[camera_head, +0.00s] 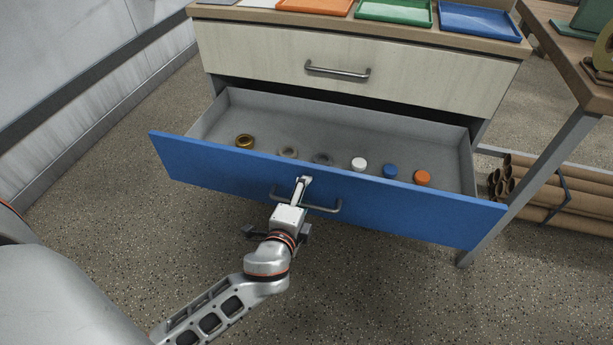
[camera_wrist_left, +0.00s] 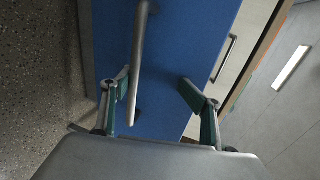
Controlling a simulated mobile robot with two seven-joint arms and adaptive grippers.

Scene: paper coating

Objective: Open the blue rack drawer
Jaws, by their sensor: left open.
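The blue rack drawer (camera_head: 400,211) is pulled well out of the cabinet, and its grey inside shows. Its grey bar handle (camera_head: 322,207) is on the blue front. In the left wrist view the handle (camera_wrist_left: 139,60) runs between the two fingers of my left gripper (camera_wrist_left: 152,88), closer to one finger. The fingers are spread apart and not clamped on it. In the head view my left gripper (camera_head: 301,183) is at the handle, in front of the drawer. My right gripper is not in view.
The drawer holds a row of small round items, including a brown ring (camera_head: 244,141), a white cap (camera_head: 358,164) and an orange cap (camera_head: 422,177). A shut pale drawer (camera_head: 270,53) is above. A table leg (camera_head: 540,155) and brown rolls (camera_head: 585,200) stand at the right.

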